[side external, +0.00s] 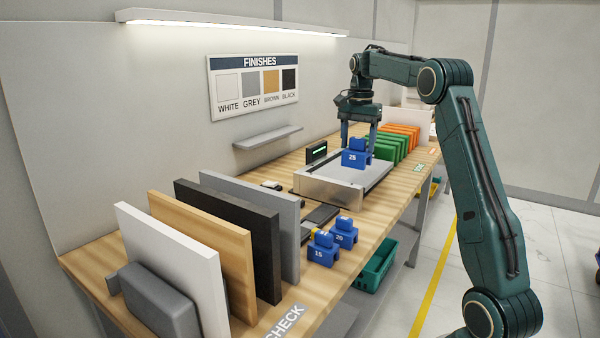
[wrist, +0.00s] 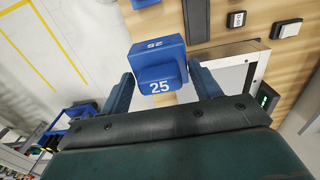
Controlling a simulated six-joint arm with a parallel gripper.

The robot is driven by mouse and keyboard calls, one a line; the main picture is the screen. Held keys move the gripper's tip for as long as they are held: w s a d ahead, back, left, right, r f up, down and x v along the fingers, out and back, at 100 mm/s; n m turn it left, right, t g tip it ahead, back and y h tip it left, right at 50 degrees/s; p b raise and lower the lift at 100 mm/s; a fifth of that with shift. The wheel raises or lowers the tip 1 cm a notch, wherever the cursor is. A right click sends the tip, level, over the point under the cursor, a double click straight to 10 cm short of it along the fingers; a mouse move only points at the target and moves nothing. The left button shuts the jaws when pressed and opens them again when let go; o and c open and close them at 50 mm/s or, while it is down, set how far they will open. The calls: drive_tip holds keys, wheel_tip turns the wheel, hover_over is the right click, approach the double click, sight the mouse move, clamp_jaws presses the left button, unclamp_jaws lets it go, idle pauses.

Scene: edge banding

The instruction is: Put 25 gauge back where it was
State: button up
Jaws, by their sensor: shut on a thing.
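The blue 25 gauge (side external: 355,156) is held in my gripper (side external: 359,138) above the near part of the grey-topped machine bed (side external: 375,174) in the side view. In the wrist view the 25 gauge (wrist: 158,75) shows its number facing the camera, between the two fingers of my gripper (wrist: 160,88).
White, brown, black and grey panels (side external: 265,240) stand upright at the front left. Green blocks (side external: 385,147) and orange blocks (side external: 405,132) stand behind the machine. A green bin (side external: 377,265) sits below the bench's right edge.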

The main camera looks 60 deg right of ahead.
sight(356, 166)
wheel_tip(356, 166, down, 16)
drive_tip(key=shift+r, duration=0.2)
idle(0.4)
drive_tip(key=shift+f, duration=0.1)
drive_tip(key=shift+f, duration=2.05)
drive_tip(key=shift+f, duration=0.1)
drive_tip(key=o, duration=1.2)
drive_tip(key=shift+c, duration=0.2)
wheel_tip(356, 166, up, 12)
